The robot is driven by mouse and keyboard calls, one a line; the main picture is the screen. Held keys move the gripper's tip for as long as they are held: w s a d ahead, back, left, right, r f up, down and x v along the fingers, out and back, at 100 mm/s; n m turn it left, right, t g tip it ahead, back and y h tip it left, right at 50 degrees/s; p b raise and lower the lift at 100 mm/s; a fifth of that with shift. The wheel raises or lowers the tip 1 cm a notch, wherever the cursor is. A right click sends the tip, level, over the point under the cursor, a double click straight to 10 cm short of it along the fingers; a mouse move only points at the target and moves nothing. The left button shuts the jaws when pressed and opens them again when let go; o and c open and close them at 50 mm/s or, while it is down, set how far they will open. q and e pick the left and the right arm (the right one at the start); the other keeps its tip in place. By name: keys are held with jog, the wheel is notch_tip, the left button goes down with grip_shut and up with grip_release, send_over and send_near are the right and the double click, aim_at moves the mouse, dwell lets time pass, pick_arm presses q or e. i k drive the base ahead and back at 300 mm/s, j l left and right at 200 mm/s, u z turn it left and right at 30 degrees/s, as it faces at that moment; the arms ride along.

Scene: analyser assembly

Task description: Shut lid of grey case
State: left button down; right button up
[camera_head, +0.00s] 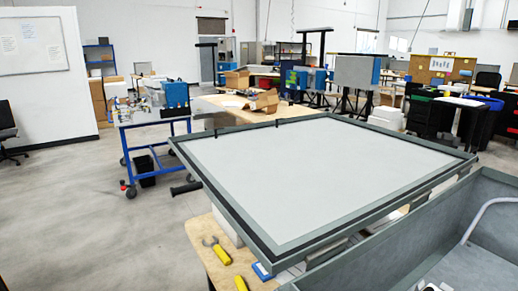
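The grey case (380,262) fills the lower right of the head view, and its open inside shows a pale curved tube or cable. A large flat panel (320,172) with a grey frame and pale inner face, seemingly the lid, lies opened out beside the case on its far side. The lid is nearly level and its pale face is up. A black handle-like part (187,188) sticks out past its left edge. The near edge of the lid, where it meets the case, is partly hidden by the case wall. Neither of my grippers is in view.
A wooden table (204,240) under the lid holds yellow-handled tools (217,250) and a small blue item (262,271). A blue-framed cart (155,130) stands at the left behind it. Grey floor (80,220) is free at the left. Cluttered benches stand at the back.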

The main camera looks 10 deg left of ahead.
aim_at(290, 191)
jog(key=j+z, duration=0.1)
jog(key=z, duration=0.25)
jog(key=i+j+z, duration=0.1)
jog(key=z, duration=0.25)
jog(key=i+j+z, duration=0.15)
jog(key=j+z, duration=0.2)
jog(key=j, duration=0.55)
jog(key=j+z, duration=0.35)
jog(key=j, duration=0.6)
